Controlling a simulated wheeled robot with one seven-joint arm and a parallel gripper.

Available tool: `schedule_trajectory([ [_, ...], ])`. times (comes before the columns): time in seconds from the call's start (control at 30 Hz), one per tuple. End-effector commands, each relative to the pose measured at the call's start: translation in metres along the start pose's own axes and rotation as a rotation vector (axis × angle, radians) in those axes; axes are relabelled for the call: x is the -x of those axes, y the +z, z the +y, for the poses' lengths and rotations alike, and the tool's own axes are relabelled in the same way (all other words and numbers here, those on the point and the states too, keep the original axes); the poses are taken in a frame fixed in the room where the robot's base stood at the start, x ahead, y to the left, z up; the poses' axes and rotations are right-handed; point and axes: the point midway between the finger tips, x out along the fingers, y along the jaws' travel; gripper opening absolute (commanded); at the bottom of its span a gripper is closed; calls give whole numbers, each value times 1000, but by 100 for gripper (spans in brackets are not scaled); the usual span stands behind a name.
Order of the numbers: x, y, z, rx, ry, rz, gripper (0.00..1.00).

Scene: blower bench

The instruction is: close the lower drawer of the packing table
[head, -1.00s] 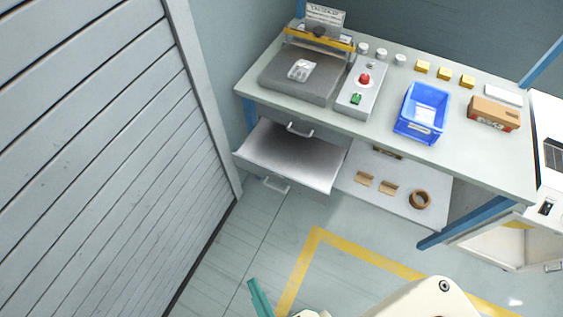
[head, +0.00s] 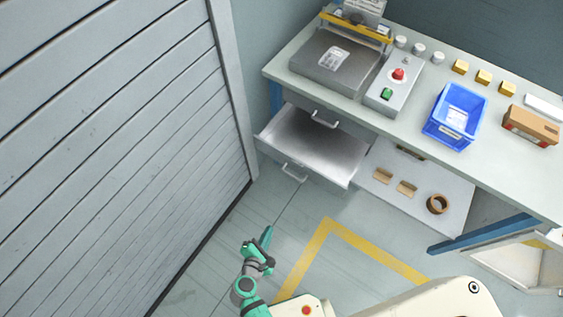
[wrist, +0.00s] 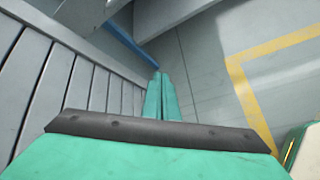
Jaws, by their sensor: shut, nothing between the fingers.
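The packing table (head: 410,130) has a lower drawer (head: 312,146) pulled out below its left end. The drawer looks empty, with a bar handle (head: 292,173) on its front. An upper handle (head: 324,119) shows above it, on a front that looks flush with the table. My gripper (head: 267,233) is green, shut and empty. It is in front of the drawer and apart from it, below the handle in the head view. The wrist view shows the closed fingers (wrist: 162,97) pointing towards the floor and a blue table leg.
A grey slatted shutter wall (head: 120,150) stands close on the left. A lower shelf (head: 415,190) right of the drawer holds a tape roll (head: 438,204) and cardboard pieces. A blue bin (head: 456,115) stands on the tabletop. The floor ahead is clear, with a yellow line (head: 372,249).

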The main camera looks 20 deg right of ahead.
Motion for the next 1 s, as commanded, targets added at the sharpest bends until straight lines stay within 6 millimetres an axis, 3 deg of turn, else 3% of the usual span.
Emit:
schedule_trajectory([
  [0.03,-14,3,18,102,7,-69,0],
  [0.13,-32,17,49,301,7,-222,0],
  [0.4,-40,49,131,633,-21,-566,0],
  [0.5,-37,55,146,681,-31,-629,0],
  [0.67,-40,62,154,703,-38,-663,0],
  [1.0,-84,94,163,701,-40,-663,0],
])
